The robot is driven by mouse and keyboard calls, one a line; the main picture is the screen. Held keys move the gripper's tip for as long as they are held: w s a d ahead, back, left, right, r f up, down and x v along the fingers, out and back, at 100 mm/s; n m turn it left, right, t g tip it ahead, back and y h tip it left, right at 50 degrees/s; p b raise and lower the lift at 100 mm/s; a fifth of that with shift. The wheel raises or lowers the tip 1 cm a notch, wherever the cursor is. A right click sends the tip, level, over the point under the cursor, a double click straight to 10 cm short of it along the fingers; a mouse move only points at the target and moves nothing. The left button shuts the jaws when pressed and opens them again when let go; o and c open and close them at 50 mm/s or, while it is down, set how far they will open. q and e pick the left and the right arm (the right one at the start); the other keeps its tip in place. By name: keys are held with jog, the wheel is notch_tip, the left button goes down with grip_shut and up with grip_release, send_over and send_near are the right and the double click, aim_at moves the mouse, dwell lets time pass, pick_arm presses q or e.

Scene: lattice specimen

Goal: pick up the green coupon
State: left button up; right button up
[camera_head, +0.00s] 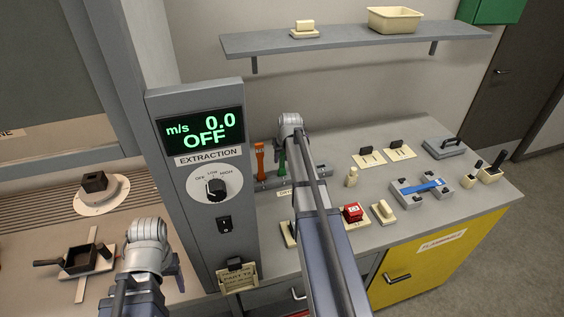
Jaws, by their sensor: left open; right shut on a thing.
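The green coupon (282,163) stands roughly upright at the grey rack (265,185) on the bench, just right of an orange coupon (260,161). My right arm reaches over the bench, and its gripper end (290,124) is right at the green coupon. The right jaws are mostly hidden behind my own wrist; they are shut on the green coupon, whose upper part is covered. I cannot tell whether its foot is clear of the rack. My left gripper end (147,240) is at the lower left, apart from the coupons, open and empty.
The extraction panel (205,185), reading OFF, stands between my arms. A shelf (350,38) hangs above the bench. Right of my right arm are a small bottle (351,177), a red-topped block (352,212) and a fixture with a blue bar (424,187). A black pan-like holder (78,260) lies left.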

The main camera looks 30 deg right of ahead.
grip_shut()
jog(key=shift+r, duration=0.1)
notch_tip(320, 180, up, 10)
jog(key=p, duration=1)
